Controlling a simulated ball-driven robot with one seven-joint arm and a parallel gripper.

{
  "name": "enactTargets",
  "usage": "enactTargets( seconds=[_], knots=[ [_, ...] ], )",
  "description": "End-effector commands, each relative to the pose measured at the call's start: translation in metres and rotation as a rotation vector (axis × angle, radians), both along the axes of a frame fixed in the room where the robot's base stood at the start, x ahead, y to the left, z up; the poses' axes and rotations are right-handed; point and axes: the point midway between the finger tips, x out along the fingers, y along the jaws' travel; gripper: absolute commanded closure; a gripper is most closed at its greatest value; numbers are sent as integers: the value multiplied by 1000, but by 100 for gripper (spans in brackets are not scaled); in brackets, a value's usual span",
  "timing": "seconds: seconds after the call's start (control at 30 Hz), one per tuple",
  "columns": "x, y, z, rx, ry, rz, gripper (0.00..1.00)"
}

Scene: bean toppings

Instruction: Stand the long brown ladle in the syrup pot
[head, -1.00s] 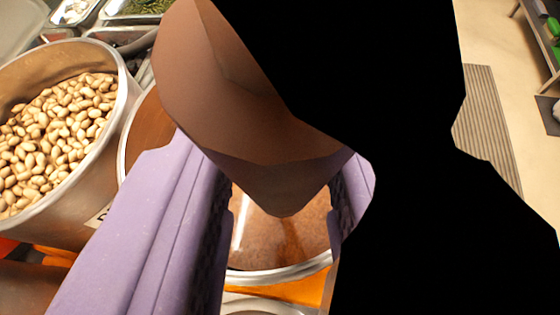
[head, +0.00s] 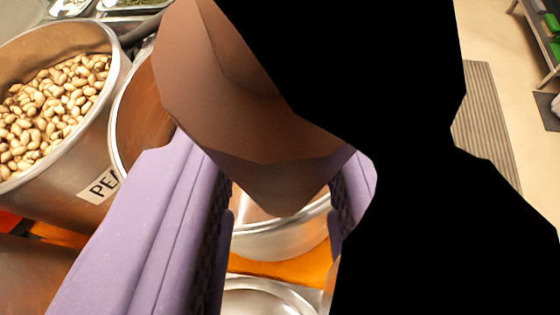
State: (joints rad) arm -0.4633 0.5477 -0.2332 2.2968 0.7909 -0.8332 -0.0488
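The brown ladle (head: 235,95) is between the two purple fingers of my gripper (head: 280,195), which look shut on it. Its near end is large and close to the camera, and the rest of it is hidden. A steel pot (head: 285,240) with brown inside, seemingly the syrup pot, is beyond and below the ladle. Its left rim and brown inner wall show left of the gripper, and its front wall shows between the fingers. The ladle overlaps the pot in the picture; I cannot tell whether its far end is inside. A large black shape hides the right side.
A steel pot of peanuts (head: 55,110) with a partly seen label (head: 100,186) stands at left, close beside the brown-filled pot. Another round metal rim (head: 265,290) is at the bottom on an orange surface (head: 290,269). Topping trays (head: 130,5) are at the top left.

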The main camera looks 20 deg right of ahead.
Motion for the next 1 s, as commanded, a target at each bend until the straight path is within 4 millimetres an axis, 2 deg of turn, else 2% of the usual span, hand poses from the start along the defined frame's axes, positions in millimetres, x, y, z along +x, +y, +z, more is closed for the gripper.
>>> enactTargets(
  seconds=[0.23, 0.27, 0.37, 0.4, 0.67, 1.0],
  knots=[
    [-1, 0, 0, 0, -1, 0, 100],
    [-1, 0, 0, 0, -1, 0, 64],
    [0, 0, 0, 0, -1, 0, 41],
    [-1, 0, 0, 0, -1, 0, 38],
    [-1, 0, 2, 0, 0, 0, 38],
    [-11, 1, 49, 1, -1, 0, 38]
  ],
)
